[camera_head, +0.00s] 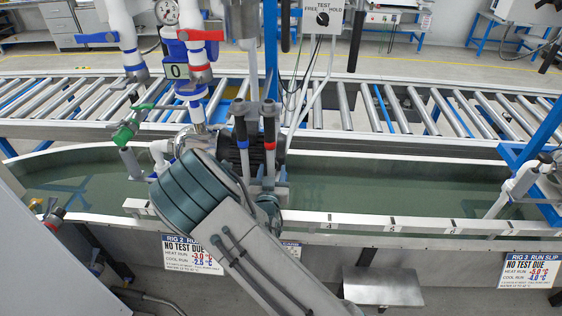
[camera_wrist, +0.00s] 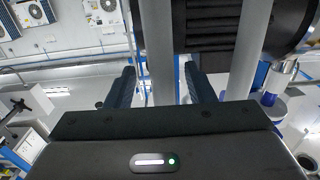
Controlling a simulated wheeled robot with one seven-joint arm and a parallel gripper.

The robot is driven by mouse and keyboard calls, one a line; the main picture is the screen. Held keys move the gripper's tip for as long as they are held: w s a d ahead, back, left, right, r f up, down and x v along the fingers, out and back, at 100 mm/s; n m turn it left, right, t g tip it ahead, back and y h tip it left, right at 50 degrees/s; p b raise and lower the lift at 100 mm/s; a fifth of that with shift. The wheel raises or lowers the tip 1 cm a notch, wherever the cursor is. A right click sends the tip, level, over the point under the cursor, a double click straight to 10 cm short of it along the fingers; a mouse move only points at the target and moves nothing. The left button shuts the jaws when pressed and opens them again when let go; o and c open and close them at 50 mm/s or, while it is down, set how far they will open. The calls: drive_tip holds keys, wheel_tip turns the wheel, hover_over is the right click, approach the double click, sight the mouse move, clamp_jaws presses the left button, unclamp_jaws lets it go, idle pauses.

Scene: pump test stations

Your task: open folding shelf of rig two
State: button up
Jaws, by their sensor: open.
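A flat grey metal shelf (camera_head: 383,287) is at the front of the water trough in the head view, right of the rig 2 slip (camera_head: 194,255). A small dark bracket (camera_head: 367,257) shows just above it. I cannot tell whether it is the folding shelf or how it is hinged. My gripper (camera_wrist: 163,85) is open in the wrist view, its two dark fingers apart. A grey pipe (camera_wrist: 157,45) shows between them, but I cannot tell whether it touches. In the head view my arm reaches up over the trough by the pump, and the fingers are hidden.
The trough's front rim (camera_head: 440,228) runs across the head view, with the roller conveyor (camera_head: 350,108) behind. Hose ends with blue and red bands (camera_head: 269,140) stand by the pump. The rig 3 slip (camera_head: 528,270) hangs at right. A second pipe (camera_wrist: 248,45) is right of my fingers.

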sight(273, 166)
drive_tip(key=shift+w+d+p, duration=0.1)
drive_tip(key=shift+w+p, duration=0.2)
drive_tip(key=shift+w, duration=1.6)
